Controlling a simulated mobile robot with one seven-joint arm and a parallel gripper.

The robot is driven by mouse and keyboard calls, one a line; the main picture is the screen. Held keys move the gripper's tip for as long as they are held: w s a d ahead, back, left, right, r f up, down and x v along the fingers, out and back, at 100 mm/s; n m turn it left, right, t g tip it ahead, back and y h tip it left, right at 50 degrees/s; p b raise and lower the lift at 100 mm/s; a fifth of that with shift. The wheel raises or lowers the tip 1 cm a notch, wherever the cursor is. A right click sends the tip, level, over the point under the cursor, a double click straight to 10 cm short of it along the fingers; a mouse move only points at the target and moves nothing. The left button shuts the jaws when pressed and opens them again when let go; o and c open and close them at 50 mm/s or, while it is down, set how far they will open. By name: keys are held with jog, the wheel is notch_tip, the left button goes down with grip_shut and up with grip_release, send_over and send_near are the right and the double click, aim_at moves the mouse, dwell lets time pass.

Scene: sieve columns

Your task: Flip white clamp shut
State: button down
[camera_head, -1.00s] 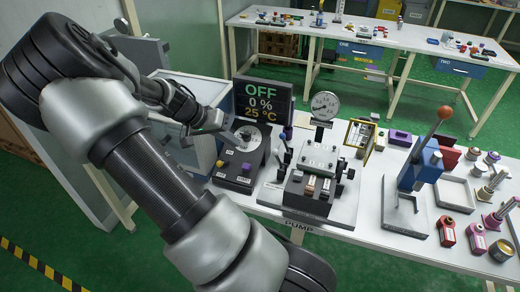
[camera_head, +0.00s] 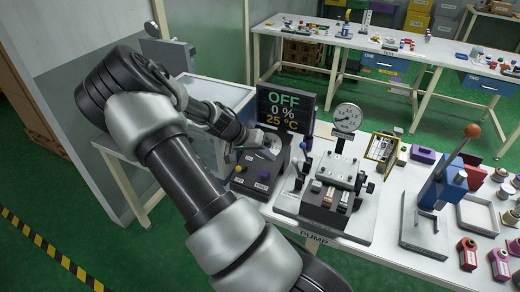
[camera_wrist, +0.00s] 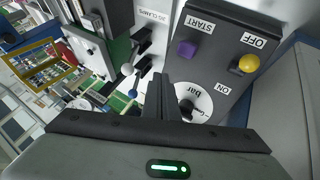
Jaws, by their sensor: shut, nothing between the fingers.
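In the wrist view two clamp levers stand by the label "2 CLAMPS", one with a white knob (camera_wrist: 127,69) and one with a blue knob (camera_wrist: 132,93). In the head view the blue knob (camera_head: 306,143) shows at the left side of the pump block; the white one is too small to make out surely. My gripper (camera_wrist: 160,82) is shut and empty. Its fingers are seen over the edge of the control box, beside the bar dial, to the right of both knobs and apart from them. In the head view my gripper (camera_head: 262,138) is near the dial.
The control box (camera_wrist: 222,65) has a purple button, a yellow knob and a bar dial (camera_wrist: 192,103). A display (camera_head: 287,108) reading OFF, 0 %, 25 °C stands behind. A pump block (camera_head: 335,180) with a gauge (camera_head: 347,117) and a blue press (camera_head: 440,188) are to the right.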

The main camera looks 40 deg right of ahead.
aim_at(297, 169)
jog(key=shift+x, duration=1.1)
jog(key=shift+s+d+r+p, duration=0.15)
jog(key=shift+s+d+p, duration=0.05)
jog(key=shift+s+d, duration=0.25)
jog(key=shift+s+d+r+p, duration=0.2)
jog(key=shift+s+d, duration=0.1)
jog(key=shift+s, duration=0.25)
jog(key=shift+s+d+r, duration=0.1)
jog(key=shift+s+d, duration=0.3)
jog(key=shift+s, duration=0.15)
jog(key=shift+d, duration=0.1)
